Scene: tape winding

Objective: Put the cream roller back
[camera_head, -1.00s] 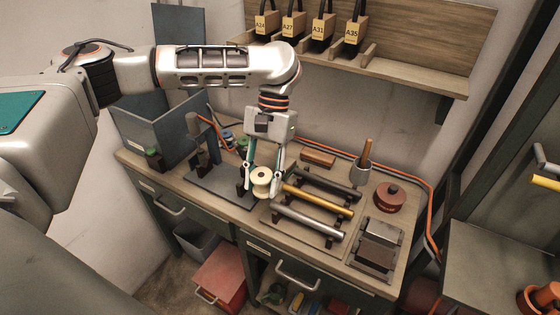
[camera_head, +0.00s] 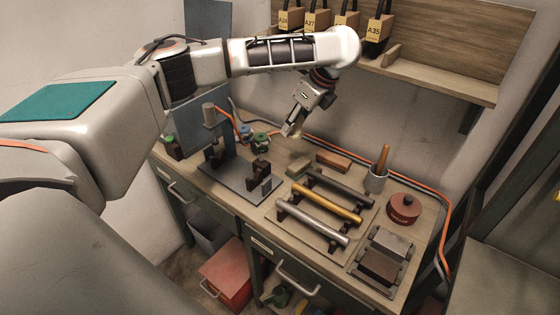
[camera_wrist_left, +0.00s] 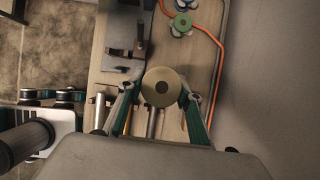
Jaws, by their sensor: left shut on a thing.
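The cream roller (camera_wrist_left: 160,104) is between the fingers of my left gripper (camera_wrist_left: 163,98), seen end-on with a dark hole in its middle. In the head view, the left gripper (camera_head: 294,124) is tilted above the back of the bench, and a small part of the roller (camera_head: 287,131) shows at the fingertips. My left gripper is shut on the roller. The dark winding stand (camera_head: 228,178) is on the bench to the left, with no roller on it.
A rack holds a silver rod (camera_head: 312,224), a gold rod (camera_head: 332,204) and a dark rod (camera_head: 340,187). A grey cup (camera_head: 377,180) and a red-brown round pot (camera_head: 404,208) stand right.

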